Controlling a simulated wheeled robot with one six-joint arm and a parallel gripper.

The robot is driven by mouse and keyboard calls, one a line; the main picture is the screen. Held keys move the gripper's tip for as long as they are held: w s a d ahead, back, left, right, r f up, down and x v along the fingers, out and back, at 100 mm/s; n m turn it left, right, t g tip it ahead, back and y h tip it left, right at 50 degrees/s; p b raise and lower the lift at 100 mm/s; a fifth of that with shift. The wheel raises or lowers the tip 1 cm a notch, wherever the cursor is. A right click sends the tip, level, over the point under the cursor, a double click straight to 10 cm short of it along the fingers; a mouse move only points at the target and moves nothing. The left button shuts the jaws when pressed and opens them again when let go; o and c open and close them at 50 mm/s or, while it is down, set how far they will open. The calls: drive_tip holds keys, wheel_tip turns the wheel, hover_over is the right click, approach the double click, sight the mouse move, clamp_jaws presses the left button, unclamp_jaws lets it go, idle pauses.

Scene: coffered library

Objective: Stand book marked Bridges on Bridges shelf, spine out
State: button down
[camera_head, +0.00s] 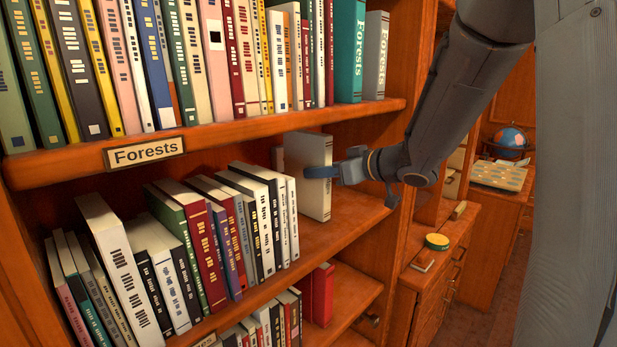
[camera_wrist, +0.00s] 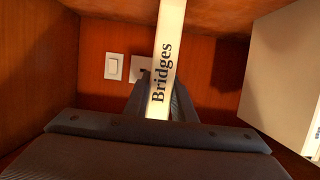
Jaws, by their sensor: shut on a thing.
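The book marked Bridges is a pale cream volume (camera_head: 308,175), upright over the bare right part of the middle shelf (camera_head: 340,232). In the wrist view its spine (camera_wrist: 166,60) faces the camera, with the dark word Bridges running along it.
A leaning row of books (camera_head: 200,240) fills the shelf's left, with a gap before the held book. The Forests shelf (camera_head: 270,126) is above. A red book (camera_head: 318,294) stands below.

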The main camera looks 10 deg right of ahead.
drive_tip(key=shift+r, duration=0.2)
drive_tip(key=s+d+p, duration=1)
drive_tip(key=s+d, duration=0.1)
drive_tip(key=s, duration=0.4)
drive_tip(key=shift+s, duration=0.2)
idle(0.8)
drive_tip(key=shift+d, duration=0.1)
